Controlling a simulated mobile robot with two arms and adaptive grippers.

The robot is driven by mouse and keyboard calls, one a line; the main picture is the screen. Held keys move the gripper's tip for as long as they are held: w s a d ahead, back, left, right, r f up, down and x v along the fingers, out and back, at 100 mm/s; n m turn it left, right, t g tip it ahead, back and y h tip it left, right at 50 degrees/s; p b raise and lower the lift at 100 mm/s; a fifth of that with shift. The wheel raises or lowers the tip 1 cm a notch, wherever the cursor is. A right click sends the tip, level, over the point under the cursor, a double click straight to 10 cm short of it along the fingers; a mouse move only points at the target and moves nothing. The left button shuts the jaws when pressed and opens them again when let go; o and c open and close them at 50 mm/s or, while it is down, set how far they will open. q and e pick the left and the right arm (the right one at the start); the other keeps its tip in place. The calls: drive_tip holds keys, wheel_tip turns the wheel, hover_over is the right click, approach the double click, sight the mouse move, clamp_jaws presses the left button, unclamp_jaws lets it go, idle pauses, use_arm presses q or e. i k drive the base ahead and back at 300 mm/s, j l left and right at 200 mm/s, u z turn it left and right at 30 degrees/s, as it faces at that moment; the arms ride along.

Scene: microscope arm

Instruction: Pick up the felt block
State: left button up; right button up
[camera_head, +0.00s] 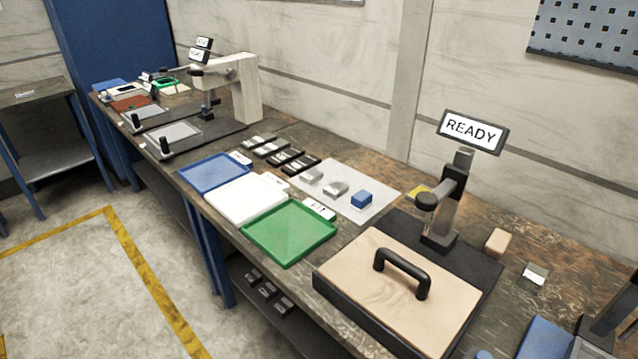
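A small tan block (497,241), which looks like the felt block, stands on the bench just right of the black stand with the READY sign (472,131). Its upper and front faces show, and nothing covers it. A small blue block (361,201) sits on a pale mat further left; I cannot tell from the picture whether it is felt. Neither of my grippers can be made out in the head view.
A tan board with a black handle (402,273) lies in front of the stand. A silver block (535,274) lies right of the tan block. Green (290,232), white (240,202) and blue (214,173) trays line the front edge. Blue and dark items crowd the lower right corner.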

sight(362, 201)
drive_tip(key=i+j, duration=0.15)
drive_tip(key=i+j+z, duration=0.15)
drive_tip(key=z, duration=0.35)
drive_tip(key=j+z, duration=0.45)
drive_tip(key=i, duration=0.05)
